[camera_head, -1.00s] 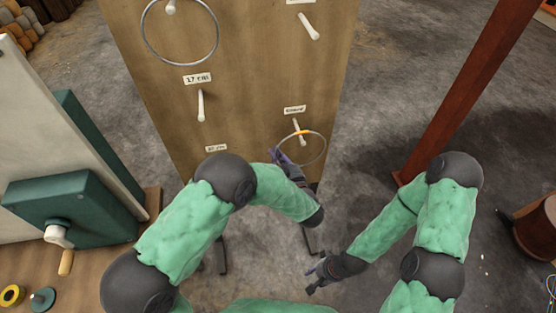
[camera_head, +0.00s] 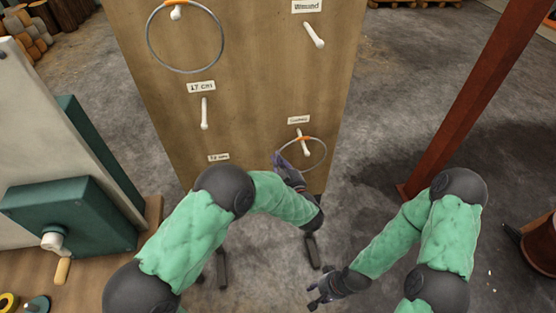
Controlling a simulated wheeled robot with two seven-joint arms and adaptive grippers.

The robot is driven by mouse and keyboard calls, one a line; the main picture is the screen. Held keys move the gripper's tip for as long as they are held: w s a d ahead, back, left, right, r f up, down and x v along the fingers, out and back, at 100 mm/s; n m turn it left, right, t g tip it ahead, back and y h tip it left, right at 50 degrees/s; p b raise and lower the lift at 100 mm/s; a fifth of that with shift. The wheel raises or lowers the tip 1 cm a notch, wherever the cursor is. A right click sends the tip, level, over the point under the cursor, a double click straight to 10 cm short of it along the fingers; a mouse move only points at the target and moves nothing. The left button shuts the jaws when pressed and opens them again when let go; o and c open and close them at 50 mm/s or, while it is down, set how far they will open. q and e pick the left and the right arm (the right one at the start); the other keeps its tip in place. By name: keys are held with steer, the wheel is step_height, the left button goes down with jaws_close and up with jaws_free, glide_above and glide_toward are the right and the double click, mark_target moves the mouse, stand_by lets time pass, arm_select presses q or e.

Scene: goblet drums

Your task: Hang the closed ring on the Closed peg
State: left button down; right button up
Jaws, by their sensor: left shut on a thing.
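The ring (camera_head: 326,157) is a thin grey hoop with an orange stretch at its top, at the lower right of the wooden board. My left gripper (camera_head: 282,160) is shut on the ring's left side. The orange stretch overlaps the white peg (camera_head: 304,147) under a small label (camera_head: 299,119) too blurred to read surely. The peg's tip appears inside the hoop's outline; I cannot tell whether the ring rests on the peg. My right gripper (camera_head: 318,294) is empty, fingers apart, low and right of the board.
The board (camera_head: 255,85) bears another ring (camera_head: 222,45) on a top-left peg, plus bare pegs at middle left (camera_head: 204,113) and upper right (camera_head: 314,35). A red-brown post (camera_head: 470,100) stands right. A green block (camera_head: 70,215) is at left. The floor between board and post is clear.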

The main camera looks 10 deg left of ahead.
arm_select(q)
steer(key=c, duration=1.3)
jaws_free()
steer(key=shift+s+d, duration=0.1)
steer(key=v, duration=1.1)
steer(key=shift+s+d, duration=0.2)
steer(key=shift+s, duration=0.15)
